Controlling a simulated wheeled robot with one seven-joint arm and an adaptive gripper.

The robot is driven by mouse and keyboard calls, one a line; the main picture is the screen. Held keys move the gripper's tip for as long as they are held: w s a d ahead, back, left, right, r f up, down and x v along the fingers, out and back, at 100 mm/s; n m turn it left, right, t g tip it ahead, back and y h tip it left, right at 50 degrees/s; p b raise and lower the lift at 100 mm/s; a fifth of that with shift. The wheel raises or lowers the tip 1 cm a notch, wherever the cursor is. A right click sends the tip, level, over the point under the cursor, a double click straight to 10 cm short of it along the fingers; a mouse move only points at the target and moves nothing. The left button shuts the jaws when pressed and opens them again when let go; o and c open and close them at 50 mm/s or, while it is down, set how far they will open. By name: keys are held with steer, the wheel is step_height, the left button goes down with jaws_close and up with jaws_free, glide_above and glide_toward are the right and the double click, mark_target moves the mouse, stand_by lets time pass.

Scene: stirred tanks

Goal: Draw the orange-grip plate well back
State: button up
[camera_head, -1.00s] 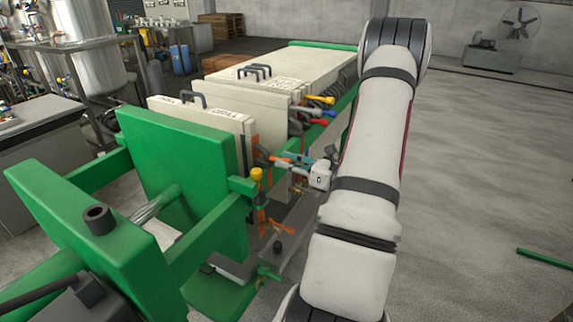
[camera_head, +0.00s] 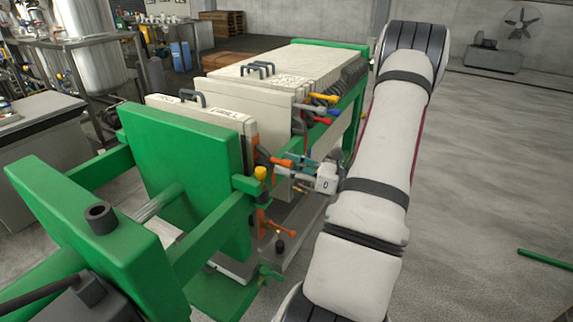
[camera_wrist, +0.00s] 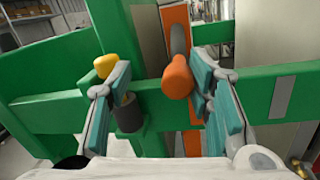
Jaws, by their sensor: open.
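The orange grip (camera_wrist: 177,77) of a plate points out toward me in the wrist view, over the green side rail. My gripper (camera_wrist: 160,80) is open, with one teal finger on either side of the grip. The grip is nearer the right finger; I cannot tell whether they touch. In the head view the orange grip (camera_head: 283,163) shows at the tips of my gripper (camera_head: 296,166). Its pale plate (camera_head: 247,132) stands upright near the green pressing plate (camera_head: 187,165). My gripper hides part of the rail there.
A yellow knob (camera_wrist: 106,65) on a dark post stands by the left finger. More pale plates (camera_head: 240,95) and coloured grips, including a yellow one (camera_head: 325,97), are farther back. Open floor (camera_head: 490,180) lies to the right.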

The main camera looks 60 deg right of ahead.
steer(key=s+d+m+h, duration=0.1)
steer(key=s+d, duration=0.3)
steer(key=s, duration=0.7)
steer(key=shift+s+h, duration=0.25)
steer(key=shift+h, duration=0.65)
steer(key=shift+f, duration=0.1)
steer(key=shift+w+a, duration=0.1)
steer(key=shift+w, duration=0.1)
